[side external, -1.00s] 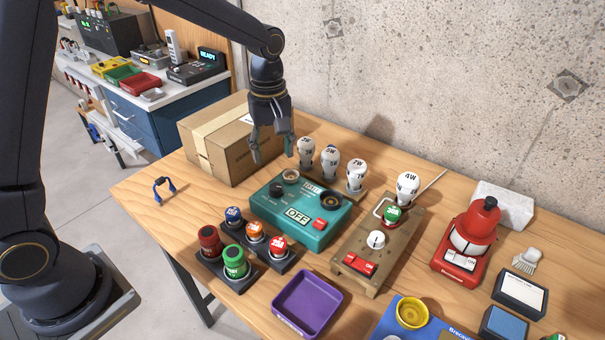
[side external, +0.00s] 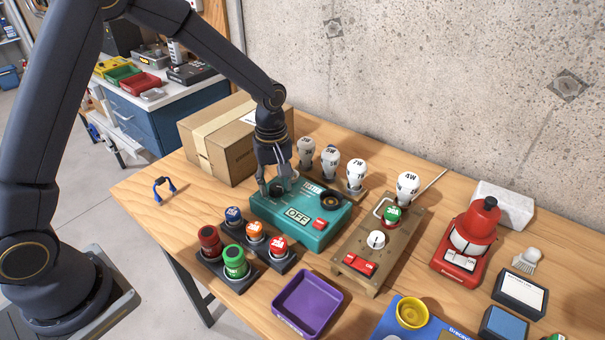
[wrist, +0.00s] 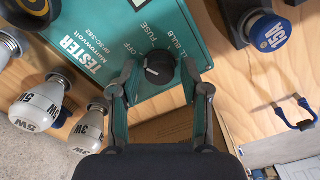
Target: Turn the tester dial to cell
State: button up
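The teal tester (side external: 262,208) sits on the wooden table, its window reading OFF; it also shows in the wrist view (wrist: 92,28). Its black dial (wrist: 160,67) is at one end, with OFF, FUSE and BULB printed around it. Another label by the right finger is partly covered and ends in LL. A small white mark shows on the dial's left side in the wrist view. My gripper (wrist: 160,76) is open, pointing down, with one finger on each side of the dial; I cannot tell whether they touch it. In the side view my gripper (side external: 275,190) hides most of the dial.
Several white bulbs (side external: 330,162) stand in a rack just behind the tester. A cardboard box (side external: 225,150) is close behind left. Coloured fuses (side external: 235,262) stand in front, beside a purple tray (side external: 308,300). A wooden bulb stand (side external: 350,245) is to the right.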

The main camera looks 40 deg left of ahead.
grip_shut()
jog(key=shift+m, duration=0.3)
jog(key=m, duration=1.1)
jog(key=shift+m, duration=0.3)
jog(key=m, duration=0.3)
jog(key=shift+m, duration=0.4)
jog(key=m, duration=0.3)
jog(key=shift+w+m, duration=0.1)
jog(key=shift+m, duration=0.2)
jog(key=m, duration=0.6)
jog(key=shift+d+m, duration=0.1)
jog(key=shift+m, duration=0.5)
